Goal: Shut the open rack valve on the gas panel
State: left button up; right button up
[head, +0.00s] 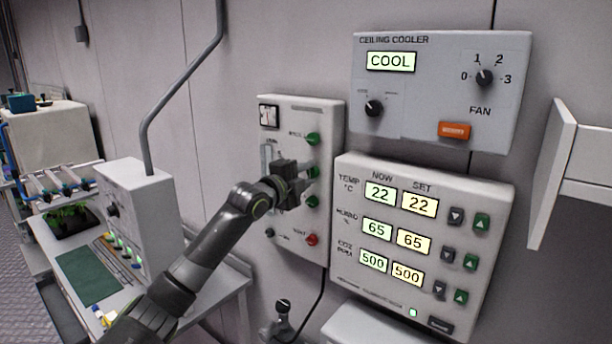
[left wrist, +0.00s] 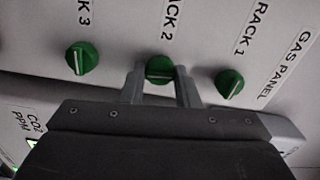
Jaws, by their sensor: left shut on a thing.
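The gas panel (head: 293,222) is a pale box on the wall with a column of green valve knobs and a red knob below. In the left wrist view the knobs are labelled Rack 3 (left wrist: 82,58), Rack 2 (left wrist: 160,67) and Rack 1 (left wrist: 229,83). The Rack 3 and Rack 1 ridges run roughly along their labels; the Rack 2 ridge seems to lie across, partly hidden by the fingers. My left gripper (head: 306,176) is at the middle green knob, its fingers (left wrist: 160,88) shut on the Rack 2 knob from both sides. My right gripper is not in view.
The climate control panel (head: 447,205) is close to the right of the gas panel, with the ceiling cooler panel (head: 490,115) above it. A bench with a white box (head: 150,215) stands at the left. A grey pipe (head: 185,82) runs down the wall to that box.

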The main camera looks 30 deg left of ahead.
pick_arm(q)
jog(key=n, duration=0.7)
jog(key=shift+r+n+p, duration=0.1)
jog(key=shift+n+p, duration=0.3)
jog(key=n+p, duration=0.1)
jog(key=n, duration=0.4)
jog(key=shift+n+p, duration=0.45)
jog(key=shift+n, duration=1.35)
jog(key=shift+r, duration=0.1)
jog(key=o, duration=1)
jog(key=shift+w, duration=0.1)
jog(key=shift+f, duration=0.2)
